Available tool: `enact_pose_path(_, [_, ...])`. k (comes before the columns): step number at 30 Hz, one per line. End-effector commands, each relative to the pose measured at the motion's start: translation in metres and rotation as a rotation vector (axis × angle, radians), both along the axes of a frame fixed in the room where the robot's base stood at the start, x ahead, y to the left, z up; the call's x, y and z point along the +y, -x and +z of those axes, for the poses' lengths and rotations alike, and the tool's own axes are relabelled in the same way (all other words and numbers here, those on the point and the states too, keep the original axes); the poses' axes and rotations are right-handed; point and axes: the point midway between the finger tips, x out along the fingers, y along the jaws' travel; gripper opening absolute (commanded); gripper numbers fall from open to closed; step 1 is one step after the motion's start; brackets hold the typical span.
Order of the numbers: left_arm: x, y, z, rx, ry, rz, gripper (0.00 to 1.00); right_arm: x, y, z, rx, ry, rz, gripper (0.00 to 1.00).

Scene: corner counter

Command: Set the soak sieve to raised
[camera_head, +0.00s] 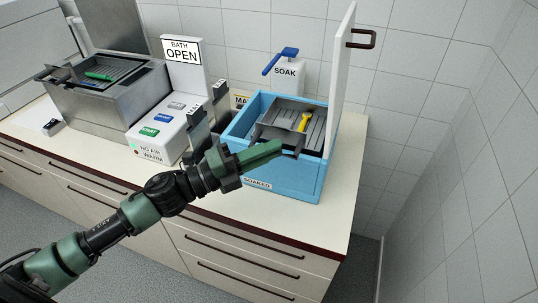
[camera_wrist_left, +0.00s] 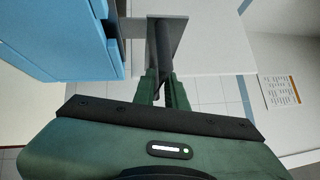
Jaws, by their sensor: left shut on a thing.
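The soak sieve (camera_head: 318,128) is a grey slatted tray inside the blue soak box (camera_head: 305,183), marked "SOAKED". A yellow object (camera_head: 304,122) lies on it. The sieve's grey bracket and dark handle bar reach to the box's near rim. My left gripper (camera_head: 276,149) is at that near rim, with its green fingers shut on the sieve handle. In the left wrist view the dark handle bar (camera_wrist_left: 162,45) runs between the fingers (camera_wrist_left: 163,88), beside the blue box wall. How high the sieve sits inside is hard to tell. My right gripper is not in view.
The box's white lid (camera_head: 340,75) stands open at the right. A white unit marked "SOAK" with a blue lever (camera_head: 287,53) stands behind. To the left are a white control box (camera_head: 165,125), a "BATH OPEN" sign (camera_head: 183,50) and a steel bath (camera_head: 110,105) holding a green object.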

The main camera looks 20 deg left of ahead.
Motion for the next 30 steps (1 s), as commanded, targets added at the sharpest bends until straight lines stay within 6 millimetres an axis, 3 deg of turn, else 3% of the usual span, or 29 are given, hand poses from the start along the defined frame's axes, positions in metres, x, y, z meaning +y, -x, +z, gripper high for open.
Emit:
enact_pose_path(1, [0.0, 0.0, 0.008, 0.003, -0.001, 0.001, 0.0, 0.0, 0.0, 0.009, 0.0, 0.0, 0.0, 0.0])
enact_pose_path(11, [0.0, -0.001, 0.01, -0.003, 0.001, 0.002, 0.0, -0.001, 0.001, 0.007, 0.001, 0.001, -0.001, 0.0])
enact_pose_path(12, [0.0, -0.001, 0.011, -0.004, 0.001, 0.002, 0.24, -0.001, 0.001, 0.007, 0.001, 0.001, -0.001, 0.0])
enact_pose_path(13, [0.0, -0.001, 0.011, -0.004, 0.001, 0.002, 0.32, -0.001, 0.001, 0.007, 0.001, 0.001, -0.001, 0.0])
enact_pose_path(14, [0.0, 0.0, 0.01, -0.003, 0.001, 0.002, 0.34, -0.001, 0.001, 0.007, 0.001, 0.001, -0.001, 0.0])
enact_pose_path(24, [0.001, 0.001, 0.006, 0.002, -0.001, 0.001, 0.34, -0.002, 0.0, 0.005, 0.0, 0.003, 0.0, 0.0])
enact_pose_path(30, [0.017, 0.016, -0.001, 0.006, -0.002, 0.001, 0.34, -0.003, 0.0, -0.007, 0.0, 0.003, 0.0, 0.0])
